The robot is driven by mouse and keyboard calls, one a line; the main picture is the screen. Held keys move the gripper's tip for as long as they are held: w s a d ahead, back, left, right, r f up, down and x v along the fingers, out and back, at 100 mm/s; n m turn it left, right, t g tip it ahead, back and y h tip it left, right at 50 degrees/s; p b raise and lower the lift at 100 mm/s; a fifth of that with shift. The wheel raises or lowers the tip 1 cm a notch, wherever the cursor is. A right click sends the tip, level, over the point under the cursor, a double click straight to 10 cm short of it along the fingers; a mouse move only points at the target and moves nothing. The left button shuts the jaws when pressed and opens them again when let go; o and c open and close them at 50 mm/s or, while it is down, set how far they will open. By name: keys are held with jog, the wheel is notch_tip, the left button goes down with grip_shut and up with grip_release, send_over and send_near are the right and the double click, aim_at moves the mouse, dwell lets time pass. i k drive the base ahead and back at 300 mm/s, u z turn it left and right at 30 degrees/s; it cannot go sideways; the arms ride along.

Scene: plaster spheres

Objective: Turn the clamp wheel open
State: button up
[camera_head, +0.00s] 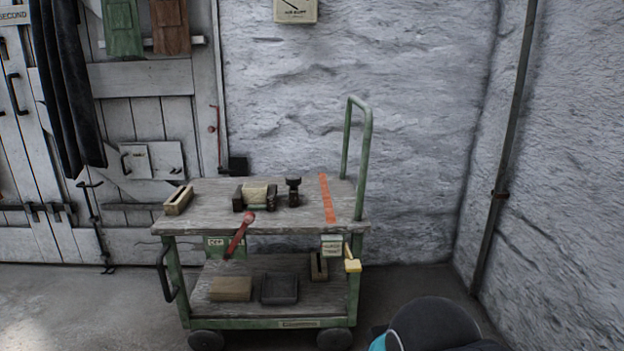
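A green-framed cart (215,208) with a worn grey wooden top stands against the wall. On its top, a pale block sits between two dark jaws of a clamp-like device (240,198). Just right of it stands a small dark upright piece with a round knob on top (293,184); it may be the clamp wheel, but it is too small to tell. A red-headed lever (239,235) slants down across the cart's front edge. My gripper is not in view; only a dark rounded part of my arm with a cyan band shows at the bottom right.
A slotted wooden block (178,200) lies on the top's left end, and an orange strip (327,198) marks the right. A green handle (367,150) rises at the right. The lower shelf holds a tan block (231,289) and a dark tray (279,289). Floor right of the cart looks clear.

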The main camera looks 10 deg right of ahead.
aim_at(294, 181)
jog(key=z, duration=0.35)
jog(key=k, duration=0.45)
jog(key=z, duration=0.85)
jog(key=i, duration=1.5)
jog(key=u, duration=1)
jog(key=i, duration=0.85)
jog(key=u, duration=1.15)
jog(key=i, duration=0.25)
jog(key=u, duration=0.25)
